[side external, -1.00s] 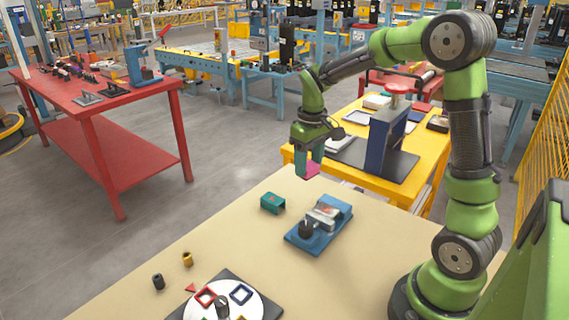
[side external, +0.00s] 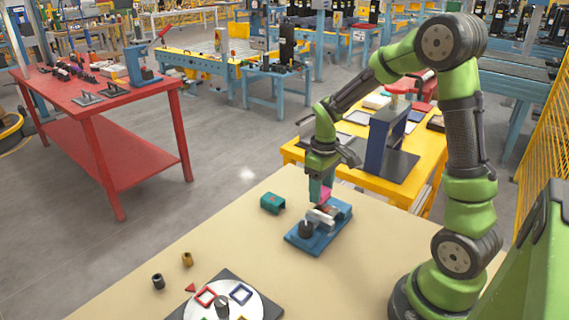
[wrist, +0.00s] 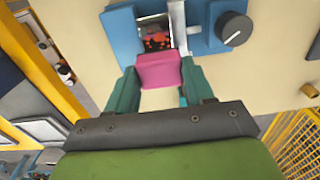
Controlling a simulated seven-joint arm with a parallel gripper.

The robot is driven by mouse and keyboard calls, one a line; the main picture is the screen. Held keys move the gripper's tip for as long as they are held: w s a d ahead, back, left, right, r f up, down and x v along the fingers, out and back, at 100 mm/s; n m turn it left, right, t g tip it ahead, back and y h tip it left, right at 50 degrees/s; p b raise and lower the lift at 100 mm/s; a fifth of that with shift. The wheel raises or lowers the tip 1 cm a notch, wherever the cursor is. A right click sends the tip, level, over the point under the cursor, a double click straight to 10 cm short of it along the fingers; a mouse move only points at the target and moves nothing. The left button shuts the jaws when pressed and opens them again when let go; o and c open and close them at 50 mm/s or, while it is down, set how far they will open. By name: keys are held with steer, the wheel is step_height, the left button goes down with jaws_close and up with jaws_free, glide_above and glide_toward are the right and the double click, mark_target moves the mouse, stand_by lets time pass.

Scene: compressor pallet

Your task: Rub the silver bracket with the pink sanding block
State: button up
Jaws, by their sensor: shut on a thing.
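The pink sanding block (side external: 325,194) is held between the teal fingers of my gripper (side external: 320,190). In the wrist view the block (wrist: 159,70) sits between both fingertips. The silver bracket (side external: 318,217) is in a blue fixture (side external: 303,240) on the beige table. In the wrist view the bracket (wrist: 168,22) shows a dark and orange patch (wrist: 156,42) just beyond the block. My gripper is over the far end of the fixture. I cannot tell whether the block touches the bracket.
A black knob (side external: 306,229) stands on the near end of the fixture. A teal U-shaped part (side external: 272,203) lies to its left. A round white plate (side external: 226,305) with coloured shapes, a brass part (side external: 187,259) and a dark cylinder (side external: 158,281) are nearer. The table between is clear.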

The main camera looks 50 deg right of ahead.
mark_target(332, 212)
step_height(332, 212, down, 2)
steer(key=shift+f, duration=0.1)
steer(key=shift+s, duration=0.35)
steer(key=shift+c, duration=0.8)
steer(key=shift+s+f, duration=0.15)
steer(key=shift+s, duration=1.4)
steer(key=shift+w, duration=2)
steer(key=shift+s+r, duration=0.1)
steer(key=shift+r, duration=4.05)
steer(key=shift+f, duration=0.2)
